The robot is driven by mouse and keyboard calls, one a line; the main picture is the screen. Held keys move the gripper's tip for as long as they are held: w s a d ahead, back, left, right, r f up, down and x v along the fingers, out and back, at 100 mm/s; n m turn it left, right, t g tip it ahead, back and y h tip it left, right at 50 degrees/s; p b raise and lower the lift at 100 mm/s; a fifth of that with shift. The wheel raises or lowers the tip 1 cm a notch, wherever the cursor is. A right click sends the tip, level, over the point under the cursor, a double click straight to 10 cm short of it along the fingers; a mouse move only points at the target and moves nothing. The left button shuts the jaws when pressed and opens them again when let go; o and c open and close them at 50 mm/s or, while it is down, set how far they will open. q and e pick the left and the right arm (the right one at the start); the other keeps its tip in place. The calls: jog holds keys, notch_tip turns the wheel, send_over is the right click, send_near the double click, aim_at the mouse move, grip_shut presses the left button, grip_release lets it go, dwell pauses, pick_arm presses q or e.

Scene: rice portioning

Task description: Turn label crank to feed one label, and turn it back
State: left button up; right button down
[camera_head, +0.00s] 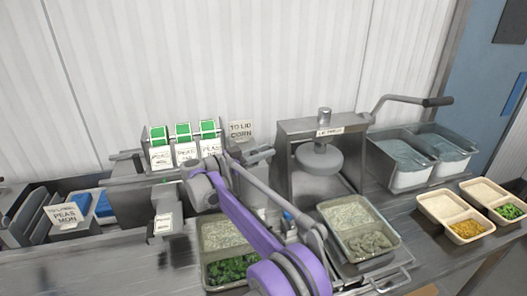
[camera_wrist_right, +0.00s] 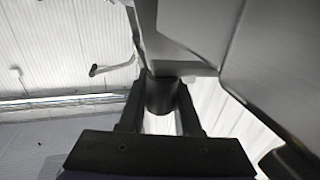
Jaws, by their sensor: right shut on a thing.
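My right gripper (camera_wrist_right: 161,100) is shut on a dark, round crank handle (camera_wrist_right: 160,93) in the right wrist view, with one finger on each side of it. A pale grey block fills the space behind the handle there. In the head view my purple right arm reaches up and left across the label station; I cannot make out the fingers or the held handle clearly. Label holders with green tops and printed white fronts (camera_head: 185,153) stand in a row there. A small white label (camera_head: 163,224) shows on the front of the grey machine below. My left gripper is not in view.
A lid press (camera_head: 320,160) with a long side lever (camera_head: 405,100) stands right of the label station. Trays of rice with peas (camera_head: 207,273) and with a pale filling (camera_head: 393,226) sit in front. Filled trays (camera_head: 424,211) and metal bins (camera_head: 372,168) occupy the right.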

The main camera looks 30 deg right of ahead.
jog(key=c, duration=0.6)
grip_release()
jog(key=a, duration=1)
jog(key=shift+s+a+b, duration=0.25)
jog(key=shift+a+b, duration=0.1)
jog(key=shift+b, duration=0.1)
